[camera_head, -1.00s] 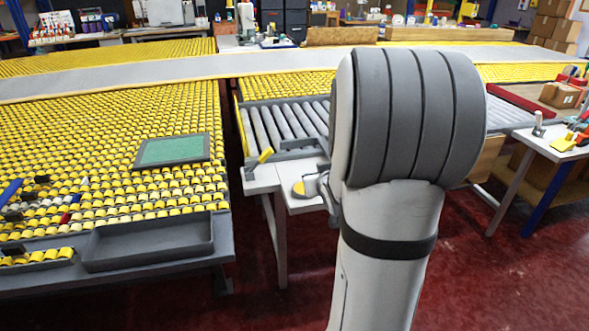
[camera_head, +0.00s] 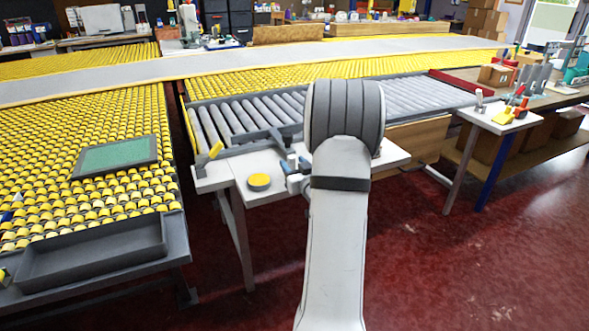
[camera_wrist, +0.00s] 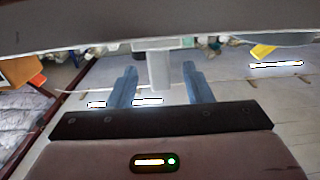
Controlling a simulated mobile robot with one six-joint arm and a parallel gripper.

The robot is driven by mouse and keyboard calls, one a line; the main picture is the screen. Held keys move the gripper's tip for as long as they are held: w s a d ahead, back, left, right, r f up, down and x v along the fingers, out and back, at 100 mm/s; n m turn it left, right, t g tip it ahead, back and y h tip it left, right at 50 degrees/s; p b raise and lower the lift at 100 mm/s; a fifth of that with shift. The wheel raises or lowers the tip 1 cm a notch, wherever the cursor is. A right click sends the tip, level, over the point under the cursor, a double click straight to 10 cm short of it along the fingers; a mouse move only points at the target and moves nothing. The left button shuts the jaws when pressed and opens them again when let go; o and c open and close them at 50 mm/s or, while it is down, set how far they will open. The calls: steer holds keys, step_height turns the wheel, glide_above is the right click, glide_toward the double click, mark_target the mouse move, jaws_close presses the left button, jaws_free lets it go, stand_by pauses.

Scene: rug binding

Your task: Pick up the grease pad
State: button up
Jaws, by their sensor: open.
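A round yellow-topped disc (camera_head: 259,182) lies flat on the small white table in the head view. It looks like the grease pad, though I cannot be sure of that. My gripper (camera_head: 295,172) shows partly, to the right of the disc and apart from it; my arm hides the rest. In the wrist view my gripper (camera_wrist: 158,74) has two blue fingers standing well apart. A pale upright post shows between or beyond them, and I cannot tell how far off it is. I see no hold on anything.
A yellow-handled thing (camera_head: 210,156) sits at the white table's left corner. Grey rollers (camera_head: 250,115) run behind the table. A green panel in a dark frame (camera_head: 115,156) lies on the yellow rollers at left. Another white table (camera_head: 498,122) with tools stands at right.

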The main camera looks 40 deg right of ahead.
mark_target(292, 157)
steer(key=shift+x, duration=0.85)
steer(key=shift+c, duration=0.2)
jaws_close()
step_height(292, 157, up, 10)
steer(key=shift+p, duration=0.7)
